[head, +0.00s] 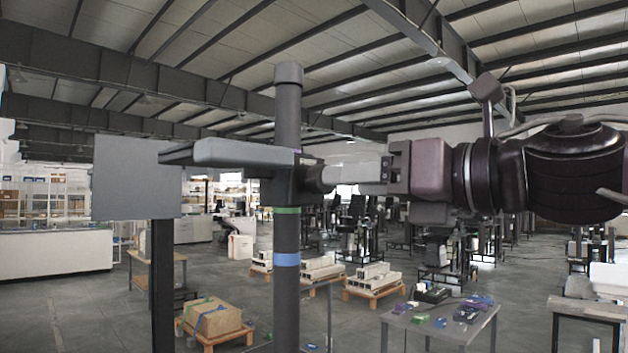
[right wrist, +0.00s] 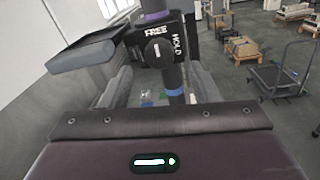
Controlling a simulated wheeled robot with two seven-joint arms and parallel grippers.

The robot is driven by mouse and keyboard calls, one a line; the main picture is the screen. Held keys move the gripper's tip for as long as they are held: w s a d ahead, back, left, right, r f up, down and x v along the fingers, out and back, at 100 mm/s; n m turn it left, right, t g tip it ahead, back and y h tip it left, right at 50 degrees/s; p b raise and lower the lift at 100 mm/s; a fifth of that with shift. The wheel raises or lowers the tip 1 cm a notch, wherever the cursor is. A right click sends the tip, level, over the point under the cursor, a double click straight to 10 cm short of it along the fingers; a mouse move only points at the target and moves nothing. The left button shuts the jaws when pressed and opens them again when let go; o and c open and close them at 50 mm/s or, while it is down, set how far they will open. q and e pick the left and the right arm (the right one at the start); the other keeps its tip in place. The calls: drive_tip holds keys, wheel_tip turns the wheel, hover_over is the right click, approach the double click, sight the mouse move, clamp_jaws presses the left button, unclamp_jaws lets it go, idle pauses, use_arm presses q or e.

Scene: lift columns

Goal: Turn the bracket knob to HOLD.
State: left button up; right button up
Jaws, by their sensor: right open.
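The bracket (head: 285,185) is a dark collar around the grey column (head: 287,105), with a flat arm reaching left to a grey panel (head: 138,178). The bracket knob (head: 318,179) sticks out on the collar's right side. In the right wrist view the round dark knob (right wrist: 158,52) has a white line pointing up toward the word FREE; HOLD is printed to its right. My right gripper (head: 332,173) comes in from the right, level with the knob, fingertips close to it. It is open, and its grey fingers (right wrist: 160,88) are spread apart. Contact cannot be told. My left gripper is not in view.
Green (head: 287,210) and blue (head: 286,259) bands ring the column below the bracket. A table with small coloured items (head: 440,318) stands at lower right. A boxed pallet (head: 212,318) stands at lower left. The air around the bracket is otherwise clear.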

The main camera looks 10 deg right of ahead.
sight(318, 180)
drive_tip(key=p+x, duration=0.1)
drive_tip(key=x, duration=0.4)
drive_tip(key=shift+r+p, duration=0.2)
drive_tip(key=shift+p, duration=0.2)
drive_tip(key=shift+s+d, duration=0.25)
drive_tip(key=shift+d, duration=0.05)
drive_tip(key=shift+c, duration=0.5)
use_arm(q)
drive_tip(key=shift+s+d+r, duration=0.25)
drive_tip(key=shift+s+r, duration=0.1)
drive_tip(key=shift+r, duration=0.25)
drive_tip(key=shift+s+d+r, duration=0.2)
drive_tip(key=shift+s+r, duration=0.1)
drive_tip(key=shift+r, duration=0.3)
use_arm(e)
drive_tip(key=shift+a, duration=0.1)
drive_tip(key=c, duration=0.9)
